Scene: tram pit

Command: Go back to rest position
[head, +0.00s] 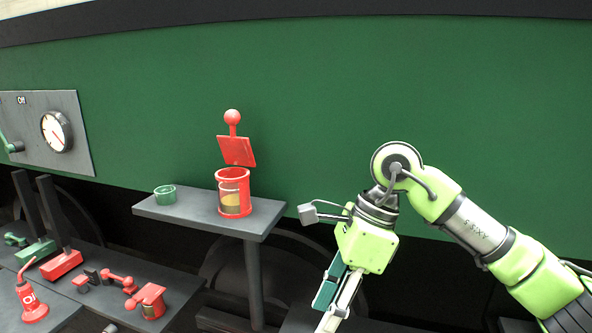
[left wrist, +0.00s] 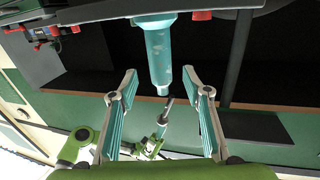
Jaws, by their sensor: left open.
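An arm with lime-green and grey links comes in from the right in the head view, so its gripper (head: 338,298) is my right one. It points down near the bottom edge, right of the grey shelf. A teal pad and a pale finger show, but its tips are cut off and its opening is unclear. My left gripper (left wrist: 168,84) shows only in the left wrist view. It is open, its two teal-padded fingers wide apart. A translucent teal cylinder (left wrist: 158,48) appears beyond and between the fingertips, with no visible contact.
A lower bench at left carries a red oil can (head: 30,302) and several red and green tools. A gauge panel (head: 85,140) is on the green wall.

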